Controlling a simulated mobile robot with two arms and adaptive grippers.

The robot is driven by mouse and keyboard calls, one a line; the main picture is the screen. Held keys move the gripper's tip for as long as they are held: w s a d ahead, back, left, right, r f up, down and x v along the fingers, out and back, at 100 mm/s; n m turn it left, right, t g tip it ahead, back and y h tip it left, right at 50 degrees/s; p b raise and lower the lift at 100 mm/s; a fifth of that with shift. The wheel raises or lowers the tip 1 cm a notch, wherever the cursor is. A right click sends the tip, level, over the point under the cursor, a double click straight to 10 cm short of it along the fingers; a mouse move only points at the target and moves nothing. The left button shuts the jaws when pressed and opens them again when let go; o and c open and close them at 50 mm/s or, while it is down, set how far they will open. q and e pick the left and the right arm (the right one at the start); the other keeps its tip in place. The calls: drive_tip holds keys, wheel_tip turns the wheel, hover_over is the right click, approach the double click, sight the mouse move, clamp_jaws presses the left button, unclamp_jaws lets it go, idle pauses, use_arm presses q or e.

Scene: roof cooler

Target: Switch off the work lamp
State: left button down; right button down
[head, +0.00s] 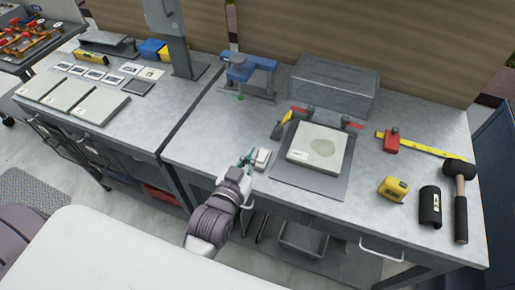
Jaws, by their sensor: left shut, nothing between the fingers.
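My left gripper (248,160) is shut and empty at the front edge of the right workbench (205,130). Its teal fingertips are just left of a small white box (262,158), which looks like a switch; I cannot tell whether they touch it. A grey upright post (178,42) stands at the back of the left bench and runs out of the top of the picture. I cannot tell whether it belongs to the work lamp; no lamp head or lit bulb shows clearly. My right gripper is not in view.
A dark mat (283,170) with a pale plate (318,145) lies right of the box. A blue clamp-like tool (248,70) and a grey case (335,85) stand behind. A yellow tape measure (393,188) and a mallet (460,200) lie at right.

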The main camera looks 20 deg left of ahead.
use_arm(q)
drive_tip(key=s, duration=0.1)
drive_tip(key=s+r, duration=0.1)
drive_tip(key=s, duration=0.1)
drive_tip(key=shift+a+r, duration=0.1)
drive_tip(key=shift+r, duration=0.05)
drive_tip(key=shift+s, duration=0.1)
idle(0.4)
